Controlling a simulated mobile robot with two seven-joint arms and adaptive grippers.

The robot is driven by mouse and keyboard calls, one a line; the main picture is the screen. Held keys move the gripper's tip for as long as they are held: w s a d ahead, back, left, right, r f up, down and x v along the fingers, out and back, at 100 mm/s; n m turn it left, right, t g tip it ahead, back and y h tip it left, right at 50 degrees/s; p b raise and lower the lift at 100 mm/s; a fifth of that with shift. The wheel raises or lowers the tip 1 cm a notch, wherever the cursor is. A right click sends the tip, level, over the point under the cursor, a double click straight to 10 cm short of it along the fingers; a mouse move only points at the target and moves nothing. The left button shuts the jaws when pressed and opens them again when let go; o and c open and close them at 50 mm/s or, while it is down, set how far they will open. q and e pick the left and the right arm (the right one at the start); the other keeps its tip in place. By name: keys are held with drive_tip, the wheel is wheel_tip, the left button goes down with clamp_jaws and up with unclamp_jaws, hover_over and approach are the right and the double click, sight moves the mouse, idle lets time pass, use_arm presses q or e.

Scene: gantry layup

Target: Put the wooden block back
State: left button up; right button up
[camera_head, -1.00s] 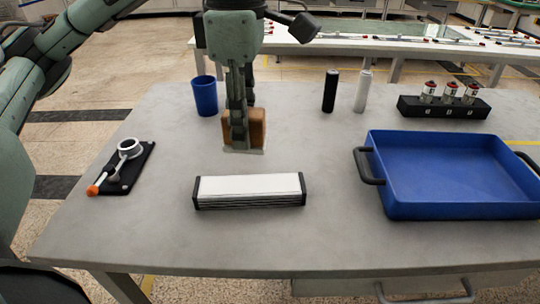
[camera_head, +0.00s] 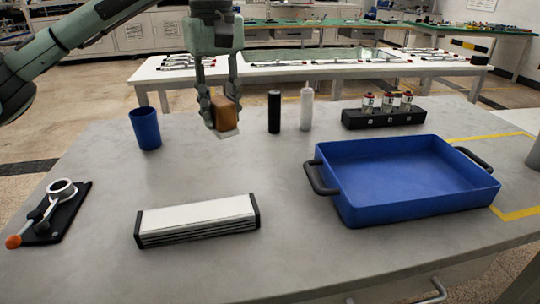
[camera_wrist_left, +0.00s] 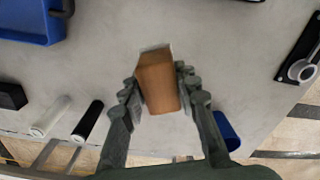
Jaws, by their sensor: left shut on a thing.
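The wooden block (camera_head: 227,110) is brown with a pale underside. My left gripper (camera_head: 220,106) is shut on it and holds it above the grey table (camera_head: 290,185), behind the white and black box. In the left wrist view the block (camera_wrist_left: 157,82) sits between the two fingers of the gripper (camera_wrist_left: 158,90), slightly tilted, its pale end facing away from the palm. My right gripper is in neither view.
A blue cup (camera_head: 145,128) stands left of the block; black (camera_head: 274,112) and white (camera_head: 306,108) bottles stand right. A white-topped box (camera_head: 197,219) lies in front. A blue tray (camera_head: 400,180), a black can rack (camera_head: 383,118) and a black tool holder (camera_head: 62,215) are around.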

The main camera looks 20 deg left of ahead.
use_arm(q)
drive_tip(key=w+d+f, duration=0.4)
drive_tip(key=w, duration=0.1)
drive_tip(key=w+d+f+p, duration=0.1)
drive_tip(key=w+d, duration=0.1)
drive_tip(key=shift+w+d+f, duration=0.15)
drive_tip(key=shift+d+f, duration=0.15)
drive_tip(key=shift+f, duration=0.1)
drive_tip(key=shift+w+f, duration=0.1)
drive_tip(key=shift+f, duration=0.05)
wheel_tip(320, 180, down, 4)
drive_tip(key=shift+r+p, duration=0.1)
drive_tip(key=shift+p, duration=0.2)
drive_tip(key=shift+f, duration=0.2)
drive_tip(key=o, duration=1.1)
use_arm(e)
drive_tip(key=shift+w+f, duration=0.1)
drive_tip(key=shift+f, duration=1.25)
use_arm(q)
wheel_tip(320, 180, up, 12)
drive_tip(key=shift+r, duration=0.2)
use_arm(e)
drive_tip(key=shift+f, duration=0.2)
